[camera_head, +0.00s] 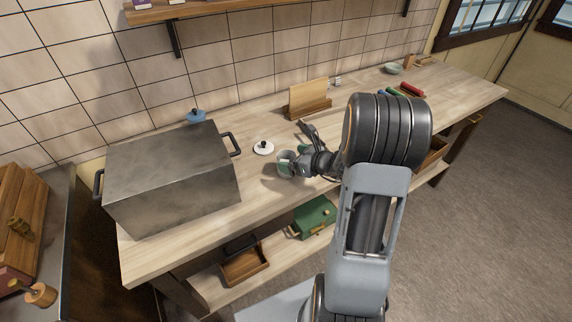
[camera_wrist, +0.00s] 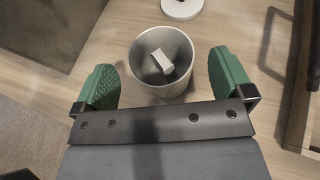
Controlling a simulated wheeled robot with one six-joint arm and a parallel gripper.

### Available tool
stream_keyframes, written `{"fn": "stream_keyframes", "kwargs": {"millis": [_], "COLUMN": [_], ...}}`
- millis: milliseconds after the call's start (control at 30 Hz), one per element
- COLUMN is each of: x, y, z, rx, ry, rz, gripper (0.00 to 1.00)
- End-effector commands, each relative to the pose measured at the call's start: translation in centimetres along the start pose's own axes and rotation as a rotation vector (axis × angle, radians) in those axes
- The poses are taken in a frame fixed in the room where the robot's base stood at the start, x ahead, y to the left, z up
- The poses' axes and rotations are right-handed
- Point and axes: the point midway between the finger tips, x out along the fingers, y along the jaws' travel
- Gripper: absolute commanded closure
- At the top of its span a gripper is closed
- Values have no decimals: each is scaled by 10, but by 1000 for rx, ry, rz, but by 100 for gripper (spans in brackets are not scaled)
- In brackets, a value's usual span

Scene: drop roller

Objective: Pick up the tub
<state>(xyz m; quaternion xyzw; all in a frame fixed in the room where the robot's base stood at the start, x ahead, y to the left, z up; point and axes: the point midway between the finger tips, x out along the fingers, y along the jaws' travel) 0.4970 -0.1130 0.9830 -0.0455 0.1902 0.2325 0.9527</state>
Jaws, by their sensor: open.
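The tub (camera_wrist: 181,45) is a round grey metal cup, open at the top, with a small white block (camera_wrist: 158,65) inside it. In the head view the tub (camera_head: 284,158) stands on the wooden counter, partly hidden by my gripper (camera_head: 292,167). In the wrist view my gripper (camera_wrist: 163,70) is open, with one green finger pad on the left of the tub and one on the right. Gaps show between both pads and the tub wall, so the tub is not clasped.
A large grey metal box (camera_head: 172,178) with black handles stands on the counter (camera_head: 462,91) to the left. A white lid (camera_head: 263,148) lies just behind the tub. A wooden holder with a board (camera_head: 308,97) stands farther back. A green box (camera_head: 313,217) sits on the lower shelf.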

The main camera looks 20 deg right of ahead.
Motion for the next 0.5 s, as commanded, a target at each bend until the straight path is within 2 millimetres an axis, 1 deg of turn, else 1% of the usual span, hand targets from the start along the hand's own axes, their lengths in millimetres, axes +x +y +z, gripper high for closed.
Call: {"fn": "stream_keyframes", "kwargs": {"millis": [33,167,433,500], "x": [6,15,16,16], "y": [0,0,0,0], "z": [0,0,0,0], "rx": [-1,-1,-1,-1], "ry": [1,0,0,0], "rz": [2,1,-1,-1], "gripper": [1,1,1,8]}}
